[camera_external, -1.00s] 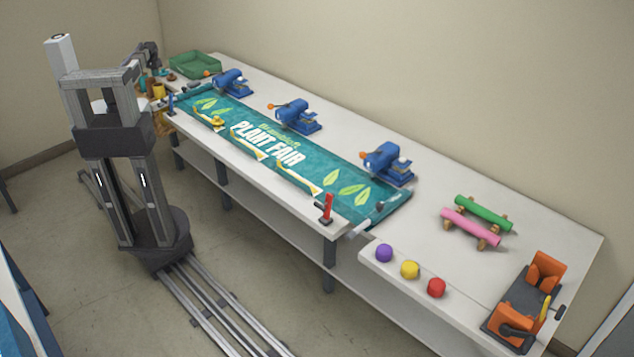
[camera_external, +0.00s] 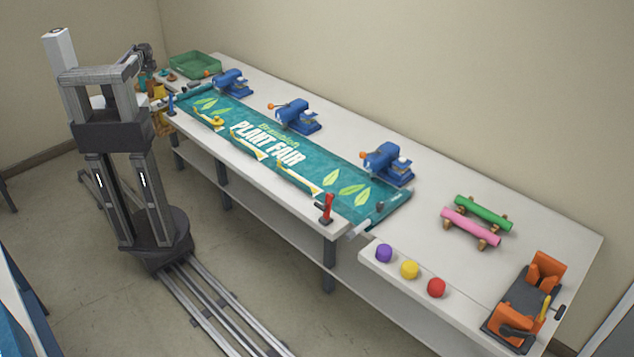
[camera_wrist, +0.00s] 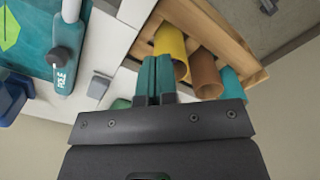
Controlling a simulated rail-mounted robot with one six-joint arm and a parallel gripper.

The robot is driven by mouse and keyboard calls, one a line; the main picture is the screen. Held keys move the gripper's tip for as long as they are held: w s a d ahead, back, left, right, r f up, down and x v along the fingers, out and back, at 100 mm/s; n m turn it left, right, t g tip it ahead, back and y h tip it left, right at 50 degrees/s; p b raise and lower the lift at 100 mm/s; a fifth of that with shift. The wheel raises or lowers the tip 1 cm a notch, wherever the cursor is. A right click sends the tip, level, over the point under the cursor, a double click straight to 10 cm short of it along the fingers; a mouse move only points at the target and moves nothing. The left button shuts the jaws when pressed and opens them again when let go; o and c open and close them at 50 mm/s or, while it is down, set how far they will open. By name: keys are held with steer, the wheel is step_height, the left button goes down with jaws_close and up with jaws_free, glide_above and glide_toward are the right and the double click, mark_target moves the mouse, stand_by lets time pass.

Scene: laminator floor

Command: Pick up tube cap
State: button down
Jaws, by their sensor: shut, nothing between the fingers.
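My gripper (camera_wrist: 155,78) has teal fingers pressed together, with nothing held between them. In the external view my gripper is small and partly hidden at the far left end of the table. In the wrist view a rounded green piece (camera_wrist: 120,103) shows just left of the fingers, partly hidden by my gripper; I cannot tell whether it is a tube cap. Small brown and teal round pieces (camera_external: 171,77) lie near the arm's end in the external view, too small to identify. Purple (camera_external: 384,253), yellow (camera_external: 409,269) and red (camera_external: 436,287) round pieces stand at the near right table edge.
A wooden crate (camera_wrist: 205,22) holds yellow, brown and teal tubes beside my fingers. A grey block (camera_wrist: 99,85) and a teal pole handle (camera_wrist: 66,48) are left of them. A green tray (camera_external: 195,66) and blue machines (camera_external: 297,116) stand along the table.

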steer(key=c, duration=1.9)
jaws_free()
steer(key=s, duration=0.5)
steer(key=shift+s, duration=0.2)
steer(key=o, duration=0.3)
steer(key=shift+w, duration=0.35)
steer(key=o, duration=1.6)
